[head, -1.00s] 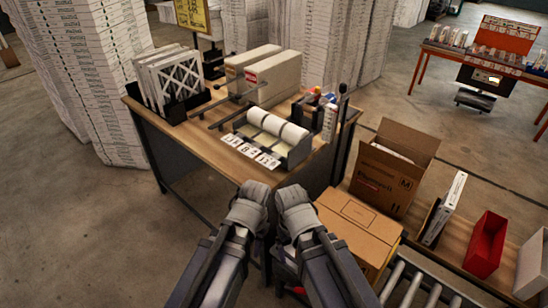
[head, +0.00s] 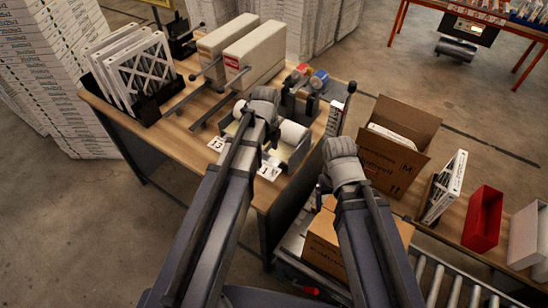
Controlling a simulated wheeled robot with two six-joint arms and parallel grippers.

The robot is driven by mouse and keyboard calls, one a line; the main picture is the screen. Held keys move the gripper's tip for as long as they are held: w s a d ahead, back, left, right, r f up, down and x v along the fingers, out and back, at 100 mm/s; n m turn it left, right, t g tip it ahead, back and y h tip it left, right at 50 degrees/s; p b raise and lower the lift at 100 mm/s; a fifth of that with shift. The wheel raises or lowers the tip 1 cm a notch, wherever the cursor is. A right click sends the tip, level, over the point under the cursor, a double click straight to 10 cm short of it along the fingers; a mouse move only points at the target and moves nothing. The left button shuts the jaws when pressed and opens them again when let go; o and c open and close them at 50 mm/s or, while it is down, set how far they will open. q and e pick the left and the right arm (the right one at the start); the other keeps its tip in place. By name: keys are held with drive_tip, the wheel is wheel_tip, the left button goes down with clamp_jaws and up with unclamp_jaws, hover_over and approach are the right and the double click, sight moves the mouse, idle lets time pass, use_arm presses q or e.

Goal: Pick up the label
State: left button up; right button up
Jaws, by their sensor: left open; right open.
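The label dispenser (head: 296,160) stands on the wooden table, with white label rolls (head: 293,133) in it and small numbered cards (head: 268,172) along its front edge. My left gripper (head: 264,94) is above the dispenser, and its arm hides the middle of the rolls and some cards. It is open; its fingertips are hard to see and I see no label in it. My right gripper (head: 340,147) is open and empty-looking, right of the table's edge, in front of the open carton.
Filters in a black rack (head: 140,75) and two long boxes (head: 250,52) stand on the table (head: 185,135). Tape rolls (head: 318,78) sit behind the dispenser. At right are an open carton (head: 395,150), a red bin (head: 483,218) and a roller conveyor (head: 455,290).

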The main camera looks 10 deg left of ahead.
sight(268, 171)
use_arm(q)
drive_tip(key=shift+d+f+b, duration=0.1)
drive_tip(key=shift+f+b, duration=0.15)
drive_tip(key=shift+b, duration=0.15)
wheel_tip(268, 171, down, 2)
drive_tip(key=shift+f+b, duration=0.1)
drive_tip(key=shift+b, duration=0.9)
wheel_tip(268, 171, down, 5)
drive_tip(key=b, duration=0.5)
drive_tip(key=shift+f, duration=0.1)
drive_tip(key=shift+c, duration=0.2)
drive_tip(key=c, duration=0.9)
